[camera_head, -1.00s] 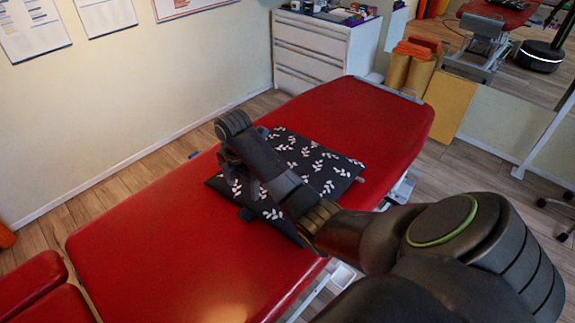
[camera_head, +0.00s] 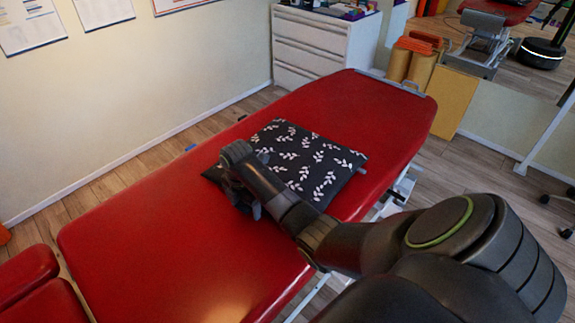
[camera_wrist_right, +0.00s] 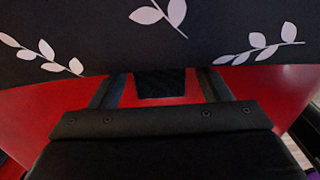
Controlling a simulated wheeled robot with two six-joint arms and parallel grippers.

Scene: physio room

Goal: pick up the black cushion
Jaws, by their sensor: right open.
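The black cushion (camera_head: 312,160) has white leaf sprigs and lies flat on the red treatment table (camera_head: 190,235). My right gripper (camera_head: 242,190) is open over the cushion's near left edge and hides part of it. In the right wrist view the cushion (camera_wrist_right: 110,40) fills the top, and the two fingers (camera_wrist_right: 160,92) point at its edge. A short dark textured tab (camera_wrist_right: 160,82) sits at that edge between the fingers, over red table surface. I cannot tell whether the fingers touch the cushion. My left gripper is not in view.
A white drawer unit (camera_head: 322,48) stands behind the table, with small items on top. Orange and tan rolls (camera_head: 412,60) stand beside it. The table is clear around the cushion. A wall with posters (camera_head: 100,12) runs along the left.

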